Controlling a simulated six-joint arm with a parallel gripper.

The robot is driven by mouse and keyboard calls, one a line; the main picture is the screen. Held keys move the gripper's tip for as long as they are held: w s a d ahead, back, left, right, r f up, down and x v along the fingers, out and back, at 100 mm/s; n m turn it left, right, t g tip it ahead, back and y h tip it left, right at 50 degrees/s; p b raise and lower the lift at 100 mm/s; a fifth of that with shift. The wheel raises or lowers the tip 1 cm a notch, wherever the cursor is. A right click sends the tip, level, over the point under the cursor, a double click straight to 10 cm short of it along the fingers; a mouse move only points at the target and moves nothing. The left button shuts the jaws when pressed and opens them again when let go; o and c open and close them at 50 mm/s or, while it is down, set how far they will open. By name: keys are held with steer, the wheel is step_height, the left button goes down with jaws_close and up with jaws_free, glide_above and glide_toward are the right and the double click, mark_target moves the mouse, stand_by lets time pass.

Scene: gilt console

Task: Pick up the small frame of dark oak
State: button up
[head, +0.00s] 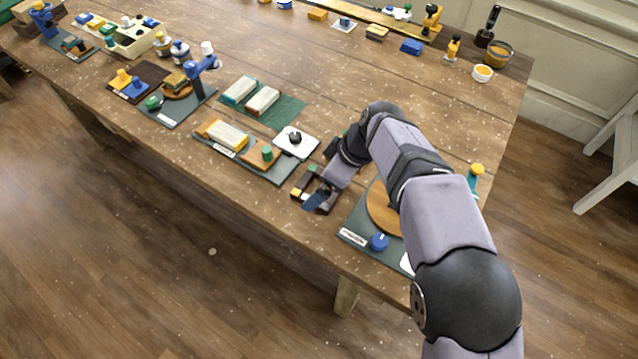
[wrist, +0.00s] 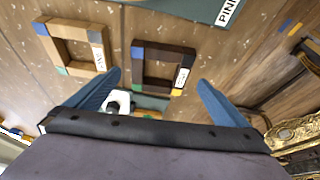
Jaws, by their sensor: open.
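The small dark oak frame (wrist: 165,50) lies flat in the wrist view, with blue, green and yellow corner pieces and a white label on its right side. My gripper (wrist: 159,84) is open, its two blue fingers on either side of the frame in that view and apart from it. In the head view my gripper (head: 319,192) is low at the table's front edge, and the dark frame (head: 303,179) shows beside and partly behind it. Contact cannot be told from the head view.
A lighter wooden frame (wrist: 70,28) with a label lies left of the dark one in the wrist view. A mat (wrist: 190,5) lies beyond. In the head view, a grey mat with a round board and blue knob (head: 378,242) is right of my gripper; a white pad (head: 297,153) is left.

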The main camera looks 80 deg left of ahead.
steer(key=shift+p+x, duration=0.45)
steer(key=shift+x, duration=0.9)
steer(key=c, duration=1.2)
